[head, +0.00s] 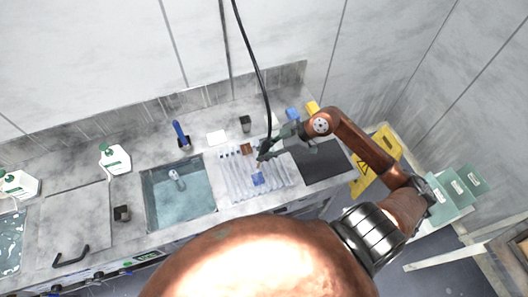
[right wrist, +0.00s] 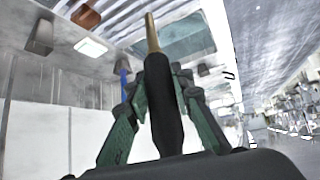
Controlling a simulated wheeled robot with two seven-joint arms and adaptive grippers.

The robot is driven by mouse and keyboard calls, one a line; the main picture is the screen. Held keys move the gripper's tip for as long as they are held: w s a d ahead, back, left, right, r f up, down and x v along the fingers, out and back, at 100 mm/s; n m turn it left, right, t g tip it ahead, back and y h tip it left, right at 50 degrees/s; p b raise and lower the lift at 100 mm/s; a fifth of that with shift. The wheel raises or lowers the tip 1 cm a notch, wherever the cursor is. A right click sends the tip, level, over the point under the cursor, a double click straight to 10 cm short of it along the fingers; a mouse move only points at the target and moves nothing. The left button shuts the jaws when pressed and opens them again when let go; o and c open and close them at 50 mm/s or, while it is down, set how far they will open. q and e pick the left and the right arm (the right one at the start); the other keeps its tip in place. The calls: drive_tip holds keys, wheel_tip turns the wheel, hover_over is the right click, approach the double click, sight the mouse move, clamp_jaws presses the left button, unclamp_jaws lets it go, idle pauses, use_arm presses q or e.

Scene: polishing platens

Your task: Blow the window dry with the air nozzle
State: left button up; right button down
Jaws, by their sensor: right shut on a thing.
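My right gripper (head: 283,134) is shut on the air nozzle (head: 265,152), whose black hose rises to the top of the head view. In the right wrist view, the green-padded fingers (right wrist: 158,95) close around the nozzle's black body (right wrist: 163,120), and its brass tip (right wrist: 151,32) points away from the gripper. The nozzle is over the white ribbed rack (head: 281,178). A small blue square (head: 257,179) lies on the rack, a little below the nozzle in the picture; it may be the window, but I cannot tell. My left gripper is not in view.
A water-filled sink (head: 180,205) lies left of the rack and a dark mat (head: 322,165) right of it. A blue-handled tool (head: 180,135), a white square (head: 217,137) and a dark block (head: 245,123) stand behind.

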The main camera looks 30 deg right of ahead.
sight(269, 142)
idle(0.3)
drive_tip(key=shift+r+p, duration=0.1)
drive_tip(key=shift+p, duration=0.5)
idle(0.8)
wheel_tip(269, 142, up, 5)
drive_tip(key=p, duration=0.5)
idle(0.5)
